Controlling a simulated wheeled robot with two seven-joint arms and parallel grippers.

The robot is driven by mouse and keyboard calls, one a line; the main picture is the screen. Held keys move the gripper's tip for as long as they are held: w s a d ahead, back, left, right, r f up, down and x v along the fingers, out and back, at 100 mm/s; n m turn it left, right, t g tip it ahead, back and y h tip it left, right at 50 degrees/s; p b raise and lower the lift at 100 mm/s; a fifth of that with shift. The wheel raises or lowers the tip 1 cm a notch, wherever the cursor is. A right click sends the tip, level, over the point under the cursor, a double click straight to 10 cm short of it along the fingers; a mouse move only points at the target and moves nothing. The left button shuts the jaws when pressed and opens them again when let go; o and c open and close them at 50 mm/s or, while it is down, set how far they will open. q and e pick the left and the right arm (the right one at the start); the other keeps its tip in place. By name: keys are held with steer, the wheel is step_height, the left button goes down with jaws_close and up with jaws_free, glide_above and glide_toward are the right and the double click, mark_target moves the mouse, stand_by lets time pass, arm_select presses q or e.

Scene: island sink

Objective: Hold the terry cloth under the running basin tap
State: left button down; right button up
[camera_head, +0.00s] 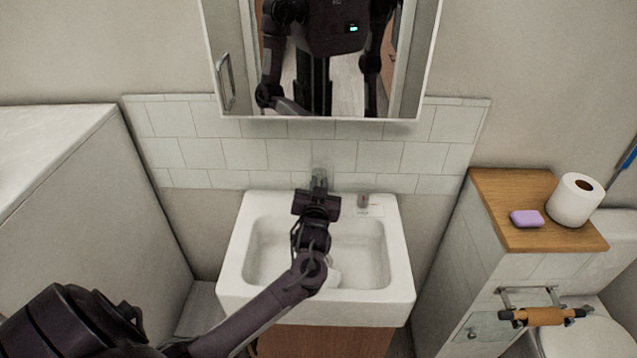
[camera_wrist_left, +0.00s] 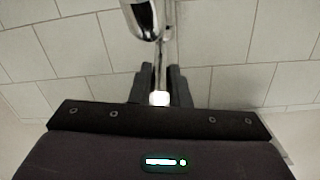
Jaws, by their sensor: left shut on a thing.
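My left gripper (camera_head: 318,188) reaches over the back of the white basin (camera_head: 229,277), at the tap (camera_head: 319,174). In the left wrist view the chrome spout (camera_wrist_left: 146,18) is close above its fingers (camera_wrist_left: 160,85). I cannot clearly make out running water. My right gripper is not seen directly.
A mirror cabinet (camera_head: 428,60) hangs above the tiled splashback (camera_head: 245,153). A small item (camera_head: 363,200) stands on the basin's back right rim. A wooden ledge (camera_head: 500,190) at right holds purple soap (camera_head: 527,218) and a paper roll (camera_head: 575,203). A pale block (camera_head: 80,190) stands left.

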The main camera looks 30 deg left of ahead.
arm_select(q)
steer(key=shift+r+p, duration=0.35)
steer(key=shift+p, duration=0.1)
steer(key=shift+f, duration=0.1)
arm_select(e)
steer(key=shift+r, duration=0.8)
arm_select(q)
steer(key=c, duration=1.4)
jaws_free()
steer(key=shift+w, duration=0.1)
steer(key=shift+o, duration=0.2)
steer(key=b+v, duration=0.2)
steer(key=v, duration=0.5)
steer(key=shift+s, duration=0.35)
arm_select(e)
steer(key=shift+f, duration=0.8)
arm_select(q)
steer(key=shift+d, duration=0.1)
